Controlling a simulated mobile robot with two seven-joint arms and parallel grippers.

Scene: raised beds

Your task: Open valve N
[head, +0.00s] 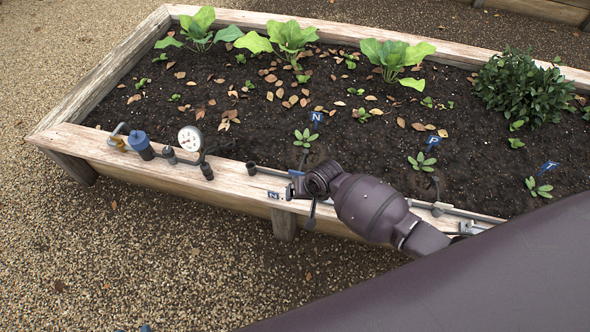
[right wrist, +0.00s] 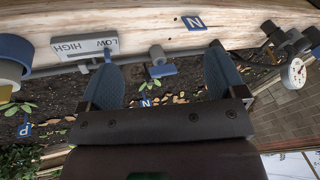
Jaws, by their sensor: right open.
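Valve N (right wrist: 157,55) shows in the right wrist view as a small grey fitting with a short blue part (right wrist: 163,70) on the thin pipe along the bed's edge. Its handle position is hard to tell. A blue N tag (right wrist: 193,22) is on the wooden rim beside it; the tag also shows in the head view (head: 273,195). My right gripper (right wrist: 162,54) is open, with one blue finger on each side of the valve and nothing gripped. In the head view my right wrist hides most of the valve. My left gripper is not clearly in view.
A gauge (head: 190,139) and blue cylinder (head: 142,146) stand on the wooden rim (head: 105,152). A LOW/HIGH plate (right wrist: 83,47) is close to one finger. Blue N (head: 316,117), P (head: 432,140) and T (head: 547,168) markers stand among seedlings.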

